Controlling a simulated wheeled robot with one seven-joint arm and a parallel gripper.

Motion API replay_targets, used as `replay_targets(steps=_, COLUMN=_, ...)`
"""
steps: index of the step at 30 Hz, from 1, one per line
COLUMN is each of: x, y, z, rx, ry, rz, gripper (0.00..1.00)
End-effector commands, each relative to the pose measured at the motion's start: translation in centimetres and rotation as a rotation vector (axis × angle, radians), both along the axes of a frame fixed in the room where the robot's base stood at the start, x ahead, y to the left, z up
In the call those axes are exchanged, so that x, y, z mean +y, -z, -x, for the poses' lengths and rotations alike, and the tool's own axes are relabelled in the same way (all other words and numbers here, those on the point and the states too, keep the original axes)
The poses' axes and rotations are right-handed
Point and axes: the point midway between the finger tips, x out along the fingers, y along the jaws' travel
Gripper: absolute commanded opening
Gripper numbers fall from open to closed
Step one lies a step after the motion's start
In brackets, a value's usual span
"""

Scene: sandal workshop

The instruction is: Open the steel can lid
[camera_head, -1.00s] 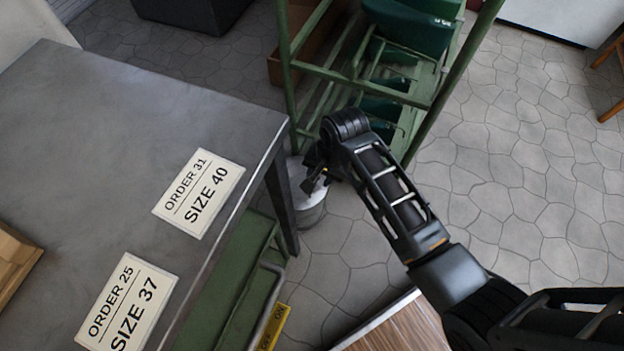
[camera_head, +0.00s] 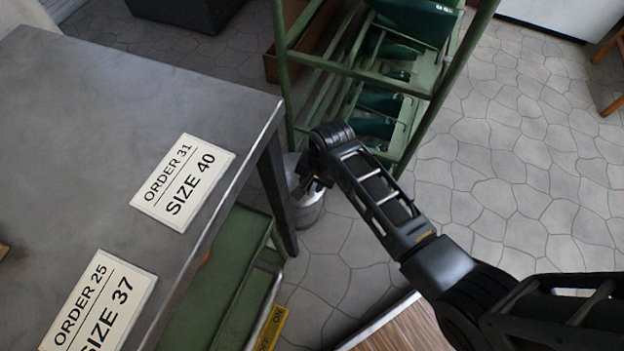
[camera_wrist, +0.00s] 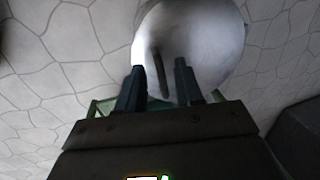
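The steel can (camera_head: 307,213) stands on the floor by the bench leg, partly hidden behind my wrist in the head view. In the wrist view its pale round lid (camera_wrist: 215,40) fills the upper middle, with a dark thin bar like a handle (camera_wrist: 160,72) on it. My gripper (camera_wrist: 158,78) is open, with its two fingers apart over the near part of the lid. The bar shows between the fingers, nearer the left one. I cannot tell whether the fingertips touch the lid. In the head view my gripper (camera_head: 304,186) is small and dark against the can.
A grey bench (camera_head: 90,110) with two order cards stands at the left, close to the can. A green rack (camera_head: 425,85) stands just behind my arm. A green cart (camera_head: 215,290) sits below the bench edge. Open stone floor lies to the right.

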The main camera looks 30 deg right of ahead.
Motion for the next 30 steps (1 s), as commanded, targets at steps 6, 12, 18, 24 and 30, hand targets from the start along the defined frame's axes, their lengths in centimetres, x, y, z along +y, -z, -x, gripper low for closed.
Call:
replay_targets(steps=6, x=0.0, y=-0.01, z=0.02, rx=0.0, ry=0.0, rz=0.0, gripper=0.15)
replay_targets(steps=12, x=0.01, y=-0.01, z=0.01, rx=0.0, ry=0.0, rz=0.0, gripper=0.0)
replay_targets(steps=18, x=0.02, y=-0.01, z=0.01, rx=0.0, ry=0.0, rz=0.0, gripper=0.0)
replay_targets(steps=24, x=0.01, y=-0.01, z=0.02, rx=0.0, ry=0.0, rz=0.0, gripper=0.0)
replay_targets(steps=30, x=0.02, y=-0.01, z=0.03, rx=0.0, ry=0.0, rz=0.0, gripper=0.0)
